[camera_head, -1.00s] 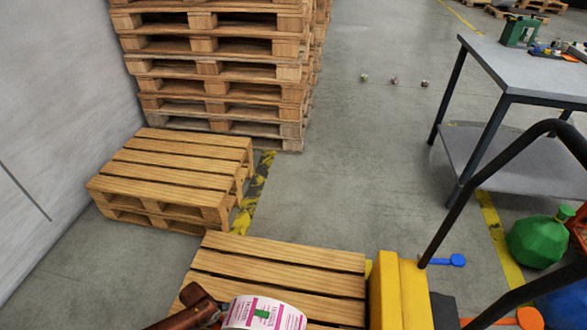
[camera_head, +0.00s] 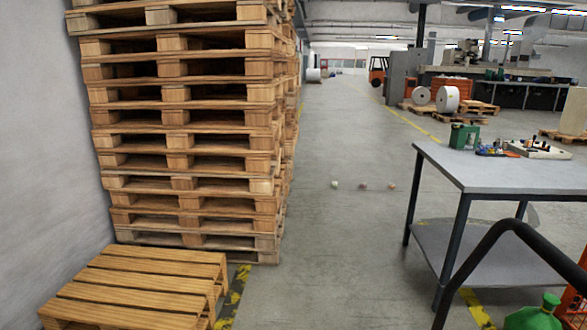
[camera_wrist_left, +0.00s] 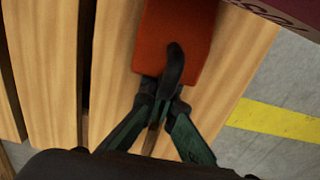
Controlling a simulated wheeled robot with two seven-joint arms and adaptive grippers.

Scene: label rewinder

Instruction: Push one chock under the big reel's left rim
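In the left wrist view an orange-red block, which looks like a chock (camera_wrist_left: 178,30), lies on a pale wooden pallet (camera_wrist_left: 45,60). My left gripper (camera_wrist_left: 168,80) is at the block's near end, its dark fingers drawn together and one black tip overlapping the block. I see nothing gripped between the fingers; whether they touch the block is unclear. A dark maroon surface with pale lettering (camera_wrist_left: 290,12) shows beside the block at the upper right; whether it belongs to the big reel is unclear. Neither gripper shows in the head view, and my right gripper is in no view.
A tall pallet stack (camera_head: 185,130) and a low pallet (camera_head: 140,285) stand at left. A grey table (camera_head: 500,165) with tools stands at right, near a black curved bar (camera_head: 500,230). Open floor lies between, with small objects (camera_head: 363,187). White reels (camera_head: 447,99) stand far back.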

